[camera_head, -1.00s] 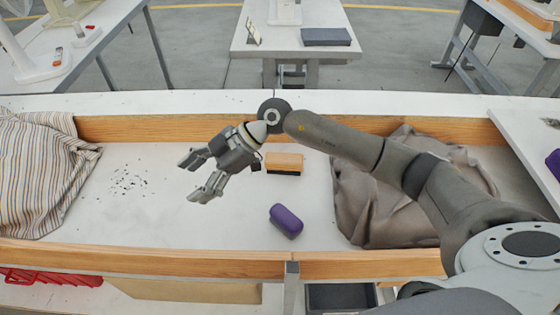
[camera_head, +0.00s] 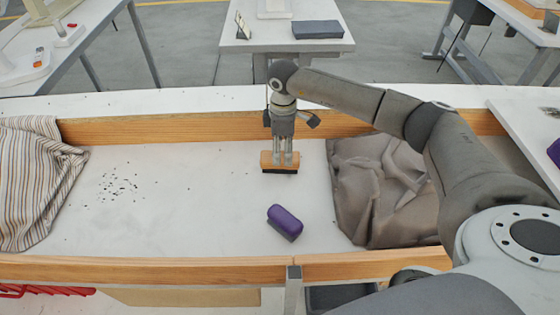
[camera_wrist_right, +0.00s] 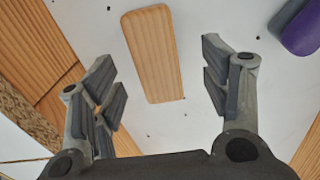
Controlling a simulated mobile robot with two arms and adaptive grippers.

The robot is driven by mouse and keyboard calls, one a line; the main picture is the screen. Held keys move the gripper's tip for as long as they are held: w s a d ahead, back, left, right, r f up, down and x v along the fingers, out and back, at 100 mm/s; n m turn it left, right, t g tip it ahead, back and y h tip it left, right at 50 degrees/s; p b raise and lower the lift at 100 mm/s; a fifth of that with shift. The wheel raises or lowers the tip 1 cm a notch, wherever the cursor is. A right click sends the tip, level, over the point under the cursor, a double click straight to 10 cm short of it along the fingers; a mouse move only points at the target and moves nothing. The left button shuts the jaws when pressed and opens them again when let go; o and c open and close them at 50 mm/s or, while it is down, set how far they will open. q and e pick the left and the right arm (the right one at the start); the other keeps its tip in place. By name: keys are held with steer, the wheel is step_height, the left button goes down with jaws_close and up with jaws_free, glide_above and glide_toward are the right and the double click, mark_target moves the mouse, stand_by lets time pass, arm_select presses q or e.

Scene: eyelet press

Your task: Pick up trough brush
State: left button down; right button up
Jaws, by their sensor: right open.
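The trough brush, a wooden block (camera_head: 267,160) with dark bristles below, stands on the white trough floor near the back wooden wall. My right gripper (camera_head: 281,160) points down right above or at the brush in the head view and hides part of it. In the right wrist view the brush's wooden top (camera_wrist_right: 153,55) lies between and beyond the two open fingers of my right gripper (camera_wrist_right: 165,85), with visible gaps on both sides. The fingers hold nothing. My left gripper is not in view.
A purple object (camera_head: 285,221) lies on the trough floor in front of the brush. Grey cloth (camera_head: 385,200) lies to the right, striped cloth (camera_head: 35,180) at the left. Dark specks (camera_head: 120,187) are scattered left of centre. Wooden walls (camera_head: 180,130) border the trough.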

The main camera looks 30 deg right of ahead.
mark_target(266, 158)
steer(key=f, duration=0.2)
steer(key=w+f, duration=0.1)
steer(key=f, duration=0.2)
steer(key=shift+a, duration=0.15)
steer(key=shift+c, duration=0.2)
steer(key=c, duration=1.1)
steer(key=shift+r+p, duration=0.2)
steer(key=shift+p, duration=0.15)
